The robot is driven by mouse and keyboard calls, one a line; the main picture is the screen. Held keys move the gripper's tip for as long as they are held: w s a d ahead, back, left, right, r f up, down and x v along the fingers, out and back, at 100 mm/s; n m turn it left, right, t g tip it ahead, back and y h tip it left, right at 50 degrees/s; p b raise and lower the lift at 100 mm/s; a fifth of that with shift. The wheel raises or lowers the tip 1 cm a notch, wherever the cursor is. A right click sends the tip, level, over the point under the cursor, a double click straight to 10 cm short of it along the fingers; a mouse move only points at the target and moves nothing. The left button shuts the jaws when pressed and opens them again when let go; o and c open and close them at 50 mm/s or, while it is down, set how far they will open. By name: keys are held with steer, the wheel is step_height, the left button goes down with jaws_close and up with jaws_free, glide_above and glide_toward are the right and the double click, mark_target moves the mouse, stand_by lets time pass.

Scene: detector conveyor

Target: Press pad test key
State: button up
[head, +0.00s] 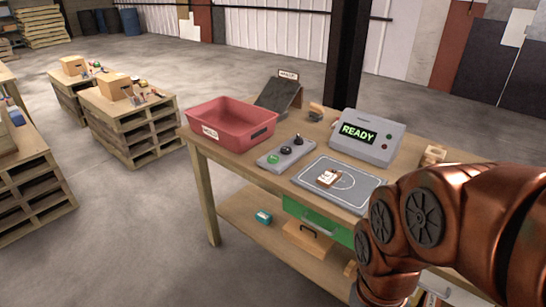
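A grey key strip (270,163) lies on the wooden workbench. It carries a green key (274,159), a dark key (286,150) and a black knob (298,140); I cannot read which is the pad test key. A grey console (345,148) behind the pad shows "READY" in green on its screen (358,133) and has small buttons at its right. The dark grey pad (320,192) has white outlines, and a small white and brown item (328,178) lies on it. My copper arm fills the lower right; my gripper is not in view.
A red tray (230,136) stands on the bench's left, left of the key strip. A dark sloped chute (278,95) and a black post (347,60) are behind. A green drawer (315,220) hangs under the bench. Pallets with boxes (130,120) stand left; floor between is clear.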

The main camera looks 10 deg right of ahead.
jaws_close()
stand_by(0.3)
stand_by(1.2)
